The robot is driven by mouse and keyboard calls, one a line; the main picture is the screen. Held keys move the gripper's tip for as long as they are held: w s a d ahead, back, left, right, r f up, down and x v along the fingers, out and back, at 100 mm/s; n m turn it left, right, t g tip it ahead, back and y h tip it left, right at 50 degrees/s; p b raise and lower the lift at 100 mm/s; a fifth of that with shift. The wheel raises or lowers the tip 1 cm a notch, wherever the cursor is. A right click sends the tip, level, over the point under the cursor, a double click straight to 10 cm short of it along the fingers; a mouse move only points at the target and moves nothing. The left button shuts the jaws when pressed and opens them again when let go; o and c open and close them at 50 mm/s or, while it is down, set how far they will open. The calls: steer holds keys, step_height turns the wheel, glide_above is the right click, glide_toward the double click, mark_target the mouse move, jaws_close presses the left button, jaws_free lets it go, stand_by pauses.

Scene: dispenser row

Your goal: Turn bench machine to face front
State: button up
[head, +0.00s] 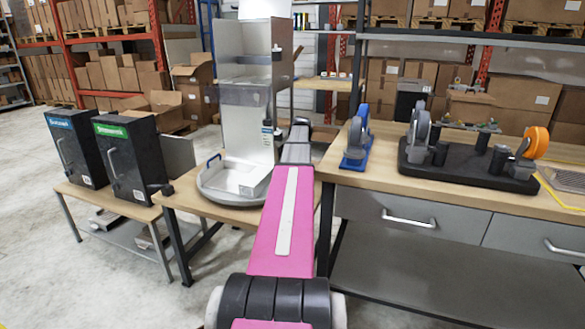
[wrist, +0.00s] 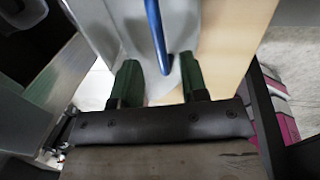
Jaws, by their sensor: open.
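The bench machine (head: 230,120) is a tall silver and clear cabinet on a round grey tray-like base (head: 208,190), on a small wooden table left of the long bench. In the wrist view my gripper (wrist: 158,68) is open, with green fingers on either side of a blue bar (wrist: 155,30) over a pale grey surface. I cannot tell whether the fingers touch the bar, or which handle it is.
Two black boxes, one with a blue label (head: 75,148) and one with a green label (head: 125,158), stand on a low table at left. The long bench (head: 375,170) holds a blue tape dispenser (head: 357,145) and a black stand with wheels (head: 465,170). Open floor lies at front left.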

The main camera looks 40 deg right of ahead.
step_height(320, 180, up, 7)
steer(key=s, duration=0.1)
steer(key=shift+d, duration=0.35)
steer(key=shift+s, duration=0.1)
